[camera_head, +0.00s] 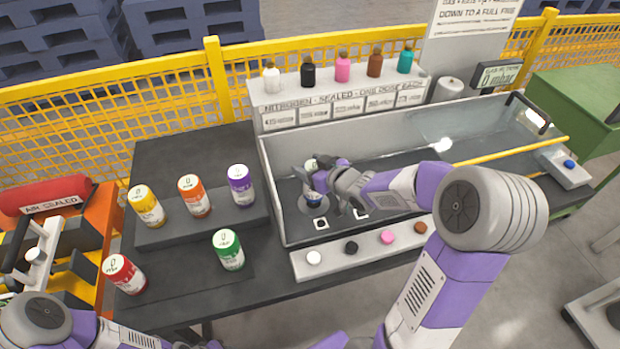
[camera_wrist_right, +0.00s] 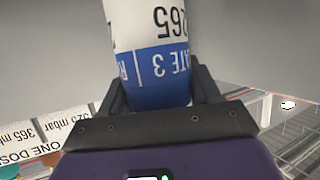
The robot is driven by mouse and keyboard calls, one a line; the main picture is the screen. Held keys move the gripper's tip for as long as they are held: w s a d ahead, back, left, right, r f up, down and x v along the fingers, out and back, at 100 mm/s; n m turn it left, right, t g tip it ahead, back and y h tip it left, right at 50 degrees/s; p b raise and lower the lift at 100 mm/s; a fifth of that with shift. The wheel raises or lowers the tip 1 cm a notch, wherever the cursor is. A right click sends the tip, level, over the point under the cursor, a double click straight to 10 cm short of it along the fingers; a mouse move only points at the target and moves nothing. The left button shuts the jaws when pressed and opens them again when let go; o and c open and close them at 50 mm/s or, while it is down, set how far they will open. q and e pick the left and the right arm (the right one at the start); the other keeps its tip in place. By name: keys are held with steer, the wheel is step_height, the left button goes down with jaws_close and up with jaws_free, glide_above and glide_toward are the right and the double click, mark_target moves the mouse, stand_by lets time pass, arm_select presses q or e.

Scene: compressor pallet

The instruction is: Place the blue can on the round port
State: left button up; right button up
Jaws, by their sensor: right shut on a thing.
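My right gripper (camera_head: 316,184) is shut on the blue can (camera_head: 320,182) inside the open grey trough. In the right wrist view the can (camera_wrist_right: 155,65) fills the space between the dark fingers (camera_wrist_right: 160,95); it is white with a blue band, and its lettering appears inverted. The round port (camera_head: 313,208) is a grey disc on the trough floor, just below the can in the head view. My arm and fingers hide part of the can; I cannot tell whether it touches the port. Only my left arm shows at the bottom left; its gripper is out of view.
Yellow (camera_head: 148,207), orange (camera_head: 194,196), purple (camera_head: 241,186), green (camera_head: 228,250) and red (camera_head: 124,274) cans stand left of the trough (camera_head: 262,165). Small coloured bottles line the shelf (camera_head: 335,88) behind. A strip with coloured knobs (camera_head: 362,246) runs along the front.

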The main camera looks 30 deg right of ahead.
mark_target(312, 196)
step_height(312, 196, down, 3)
steer(key=shift+w+f+b, duration=0.1)
steer(key=shift+f+b, duration=0.1)
steer(key=shift+b, duration=0.4)
steer(key=shift+r, duration=0.1)
steer(key=o, duration=1.3)
steer(key=shift+f, duration=0.2)
